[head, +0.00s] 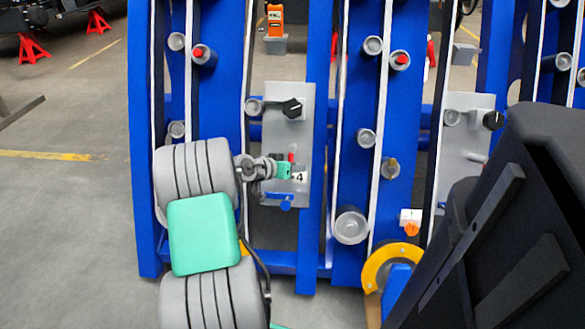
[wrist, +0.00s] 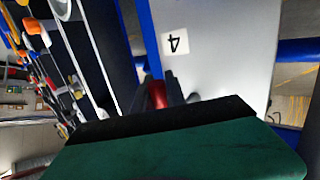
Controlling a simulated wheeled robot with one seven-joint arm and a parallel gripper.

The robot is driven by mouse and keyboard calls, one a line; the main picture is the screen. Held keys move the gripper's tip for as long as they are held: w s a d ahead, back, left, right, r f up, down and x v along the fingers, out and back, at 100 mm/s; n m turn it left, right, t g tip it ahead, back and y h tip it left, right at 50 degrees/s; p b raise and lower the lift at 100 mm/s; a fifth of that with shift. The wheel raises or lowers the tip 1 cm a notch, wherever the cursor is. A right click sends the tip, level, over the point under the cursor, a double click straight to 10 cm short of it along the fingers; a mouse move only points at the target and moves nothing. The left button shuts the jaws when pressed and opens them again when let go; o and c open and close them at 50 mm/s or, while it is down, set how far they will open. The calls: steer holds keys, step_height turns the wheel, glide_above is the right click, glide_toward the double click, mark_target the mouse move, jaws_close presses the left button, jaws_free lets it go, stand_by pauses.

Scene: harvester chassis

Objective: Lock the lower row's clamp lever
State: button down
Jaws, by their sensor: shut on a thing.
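A light grey plate (head: 273,130) is fixed to the blue chassis frame, with a "4" label (head: 299,177) on it. The label also shows in the wrist view (wrist: 175,44). My gripper (head: 289,166) reaches the plate from the left, beside the label. It is shut on a red lever (head: 291,156), whose red part shows between the fingers in the wrist view (wrist: 157,94). The rest of the lever is hidden by the gripper.
A black knob (head: 292,108) is higher on the same plate. Blue uprights (head: 317,130) stand close on both sides. A second grey plate (head: 466,115) is to the right. A yellow ring-shaped part (head: 385,262) is low right. Open floor (head: 70,220) lies left.

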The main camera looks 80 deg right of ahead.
steer(key=c, duration=1.4)
jaws_free()
steer(key=shift+o, duration=0.2)
steer(key=p+v, duration=0.2)
steer(key=v, duration=0.5)
steer(key=shift+w+a+p, duration=0.25)
steer(key=shift+a+p, duration=0.05)
steer(key=shift+r, duration=0.2)
